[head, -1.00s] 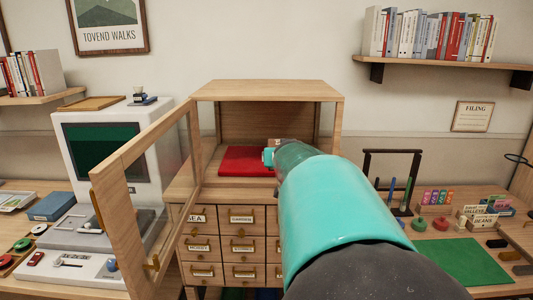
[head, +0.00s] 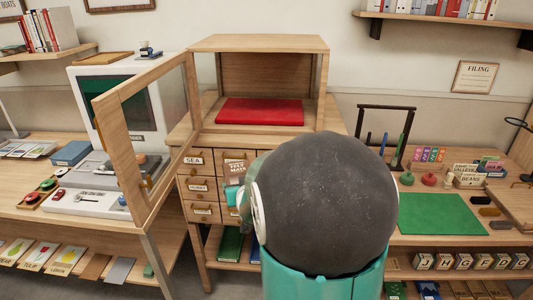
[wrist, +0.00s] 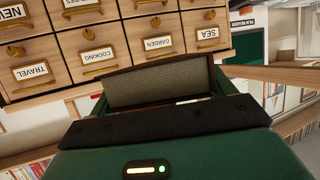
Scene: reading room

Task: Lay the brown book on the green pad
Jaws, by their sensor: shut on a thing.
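The brown book (wrist: 158,84) shows in the wrist view with its page edges toward the camera. My gripper (wrist: 165,120) is shut on it, in front of the labelled drawers. The green pad (head: 440,213) lies flat and bare on the right desk, well to the right of the book.
The display cabinet (head: 262,44) holds a red mat (head: 260,111), and its glazed door (head: 145,140) stands open to the left. A black stand (head: 392,110), red and green round objects, and dark blocks (head: 484,205) sit around the pad. Small labelled boxes (head: 463,261) fill the shelf below.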

